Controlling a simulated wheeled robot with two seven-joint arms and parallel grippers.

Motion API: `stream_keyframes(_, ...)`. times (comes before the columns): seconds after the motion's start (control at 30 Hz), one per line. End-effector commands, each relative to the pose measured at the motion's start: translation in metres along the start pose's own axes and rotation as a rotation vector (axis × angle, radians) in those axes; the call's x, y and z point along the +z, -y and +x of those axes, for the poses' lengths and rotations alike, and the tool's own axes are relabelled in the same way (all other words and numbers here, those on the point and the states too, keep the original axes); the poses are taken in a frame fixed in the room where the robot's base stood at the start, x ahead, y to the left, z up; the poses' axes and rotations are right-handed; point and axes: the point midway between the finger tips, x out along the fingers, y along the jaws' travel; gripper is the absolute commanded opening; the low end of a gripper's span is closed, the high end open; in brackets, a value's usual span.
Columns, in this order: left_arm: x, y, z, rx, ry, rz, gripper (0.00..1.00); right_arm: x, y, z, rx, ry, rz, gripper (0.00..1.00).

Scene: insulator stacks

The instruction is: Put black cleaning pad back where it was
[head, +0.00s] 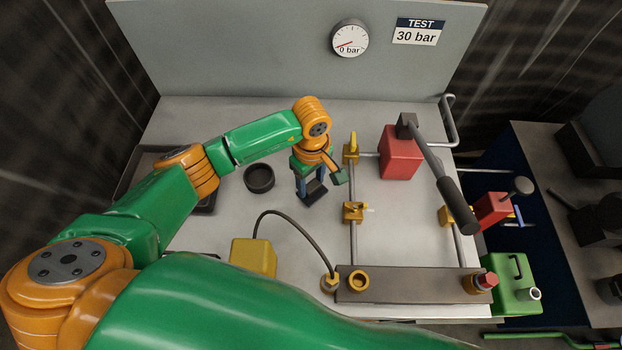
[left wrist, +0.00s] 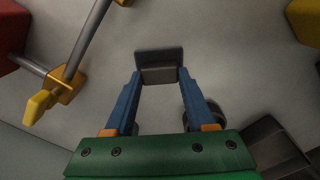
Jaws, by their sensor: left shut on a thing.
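The black cleaning pad (head: 314,193) is a small dark block held at the fingertips of my left gripper (head: 311,187), over the middle of the grey bench. In the left wrist view the pad (left wrist: 158,58) sits between the tips of the two blue fingers (left wrist: 160,78), which are shut on it. Whether its underside touches the bench, I cannot tell. A round black cup (head: 259,179) stands left of the pad, apart from it; it shows partly behind a finger in the left wrist view (left wrist: 217,117). My right gripper is not in view.
Yellow valves (head: 354,211) on a grey pipe stand just right of the gripper. A red block (head: 400,152) with a long lever is farther right. A yellow box (head: 253,257) with a black hose is in front. A dark tray (head: 130,172) lies left, partly behind my arm.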

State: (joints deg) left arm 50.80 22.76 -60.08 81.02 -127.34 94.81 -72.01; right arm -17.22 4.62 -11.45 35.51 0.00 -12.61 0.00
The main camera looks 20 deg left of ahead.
Motion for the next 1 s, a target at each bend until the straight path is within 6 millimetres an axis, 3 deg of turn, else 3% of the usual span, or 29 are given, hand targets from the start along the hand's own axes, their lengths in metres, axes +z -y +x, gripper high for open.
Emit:
stream_keyframes(0.03,0.000,0.000,0.003,0.000,0.000,0.000,0.03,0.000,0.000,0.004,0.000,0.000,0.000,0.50)
stream_keyframes(0.07,0.000,0.000,0.002,0.000,0.000,0.000,0.61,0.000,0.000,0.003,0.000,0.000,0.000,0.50)
stream_keyframes(0.17,0.000,0.000,0.001,0.000,0.000,0.000,0.85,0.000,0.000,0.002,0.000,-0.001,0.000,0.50)
stream_keyframes(0.43,0.000,0.000,0.000,0.000,0.001,-0.001,0.85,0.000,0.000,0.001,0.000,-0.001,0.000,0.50)
stream_keyframes(0.57,0.000,-0.001,-0.009,0.004,0.001,-0.001,0.85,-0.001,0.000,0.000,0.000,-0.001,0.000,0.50)
stream_keyframes(0.9,-0.001,-0.001,-0.095,0.006,-0.002,0.000,0.85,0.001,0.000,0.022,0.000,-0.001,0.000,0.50)
stream_keyframes(1.0,0.000,-0.001,-0.112,0.004,-0.001,-0.001,0.85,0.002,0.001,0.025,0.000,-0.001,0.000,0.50)
